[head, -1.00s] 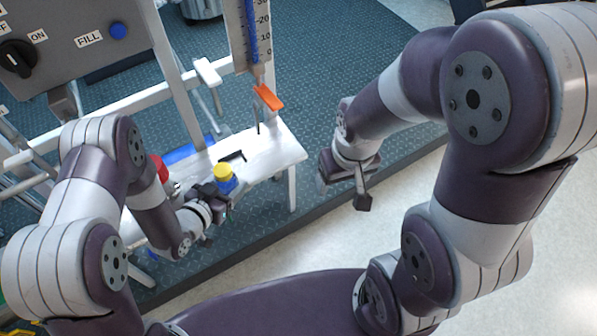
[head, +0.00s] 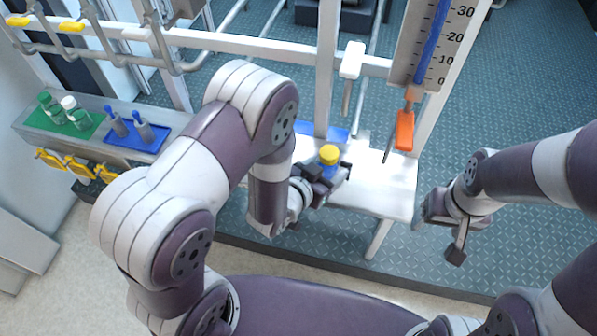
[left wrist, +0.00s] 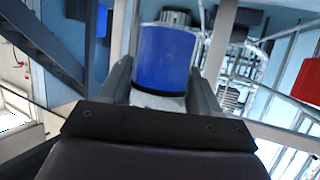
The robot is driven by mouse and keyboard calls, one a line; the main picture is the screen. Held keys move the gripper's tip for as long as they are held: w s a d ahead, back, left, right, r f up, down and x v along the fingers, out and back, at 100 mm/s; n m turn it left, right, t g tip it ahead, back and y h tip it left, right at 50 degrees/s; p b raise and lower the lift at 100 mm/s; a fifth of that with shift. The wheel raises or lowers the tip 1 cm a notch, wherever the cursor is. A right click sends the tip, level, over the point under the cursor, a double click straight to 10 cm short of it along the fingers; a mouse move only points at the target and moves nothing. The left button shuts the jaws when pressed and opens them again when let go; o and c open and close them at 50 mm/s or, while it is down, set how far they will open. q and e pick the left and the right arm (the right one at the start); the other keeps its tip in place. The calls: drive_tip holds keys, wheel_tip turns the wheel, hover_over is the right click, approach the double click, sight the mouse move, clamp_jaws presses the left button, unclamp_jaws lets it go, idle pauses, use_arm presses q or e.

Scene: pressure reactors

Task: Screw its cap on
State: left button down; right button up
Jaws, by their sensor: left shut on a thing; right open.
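My left gripper (head: 325,184) is shut on a blue cylindrical container (left wrist: 166,58) and holds it above the white bench. In the left wrist view the blue body stands between the two fingers. In the head view a yellow top (head: 328,153) sits on the blue container; I cannot tell whether this is a cap or how tightly it sits. The fingers hide part of the container's lower body. My right gripper (head: 441,232) is open and empty, to the right of the bench and apart from the container.
The white bench (head: 388,198) stands below the left gripper. An orange handle (head: 404,130) and a scaled gauge (head: 430,45) hang behind it. At left, a green tray (head: 88,132) holds small bottles, and a blue tray (head: 128,143) holds grey bottles with blue tops. White rails run behind.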

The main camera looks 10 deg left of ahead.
use_arm(q)
drive_tip(key=shift+w+a, duration=0.1)
drive_tip(key=shift+a, duration=0.05)
drive_tip(key=shift+s+a+r, duration=0.1)
drive_tip(key=shift+s+a, duration=0.1)
drive_tip(key=shift+a, duration=0.15)
drive_tip(key=w+a+f, duration=0.2)
drive_tip(key=w+a+f+b, duration=0.1)
drive_tip(key=w+a+f, duration=0.1)
drive_tip(key=a, duration=0.1)
drive_tip(key=w+a+f+b, duration=0.1)
drive_tip(key=w+a+f, duration=0.1)
drive_tip(key=a, duration=0.1)
drive_tip(key=shift+w+a+f, duration=0.25)
drive_tip(key=shift+w+f, duration=0.1)
drive_tip(key=shift+f, duration=0.05)
drive_tip(key=shift+w+a+f, duration=0.15)
drive_tip(key=shift+w+a, duration=0.05)
drive_tip(key=shift+a, duration=0.1)
use_arm(e)
drive_tip(key=shift+s+a+f, duration=0.15)
drive_tip(key=shift+a+f, duration=0.1)
drive_tip(key=shift+f, duration=0.55)
use_arm(q)
drive_tip(key=shift+f+b, duration=0.4)
drive_tip(key=shift+f, duration=1.6)
use_arm(e)
drive_tip(key=shift+f, duration=0.5)
